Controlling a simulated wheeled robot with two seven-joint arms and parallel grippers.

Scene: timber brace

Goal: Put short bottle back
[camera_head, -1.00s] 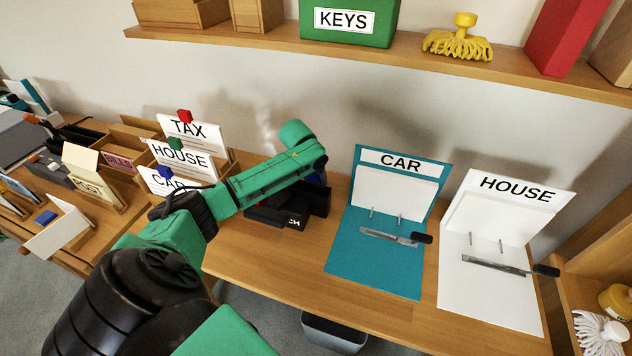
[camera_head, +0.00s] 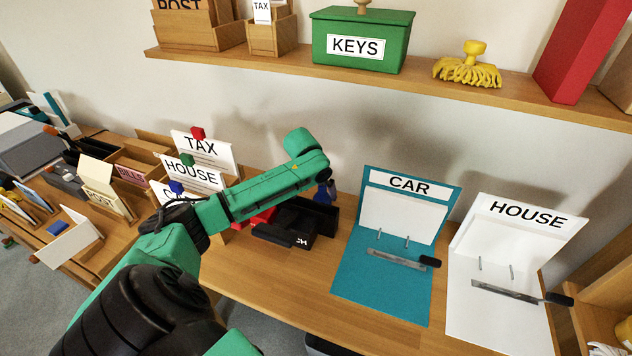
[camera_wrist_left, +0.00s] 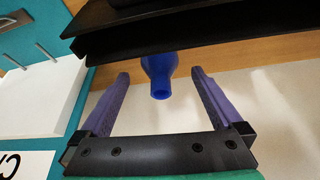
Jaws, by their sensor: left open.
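A small blue bottle (camera_wrist_left: 158,68) shows in the left wrist view, with its narrow open neck toward my gripper. Its far part is hidden by the edge of a black holder (camera_wrist_left: 190,42). My left gripper (camera_wrist_left: 160,80) is open, with one finger on each side of the bottle and a gap on both sides. In the head view my left gripper (camera_head: 326,190) is mostly hidden behind my green wrist, above the black holder (camera_head: 295,228) on the desk. I cannot clearly tell the bottle from the gripper there. My right gripper is not in view.
A teal CAR board (camera_head: 380,285) and a white HOUSE board (camera_head: 490,315) stand right of the holder. TAX and HOUSE cards (camera_head: 205,150) stand to its left, near a red object (camera_head: 262,216). A shelf (camera_head: 420,83) with a green KEYS box (camera_head: 360,45) runs above.

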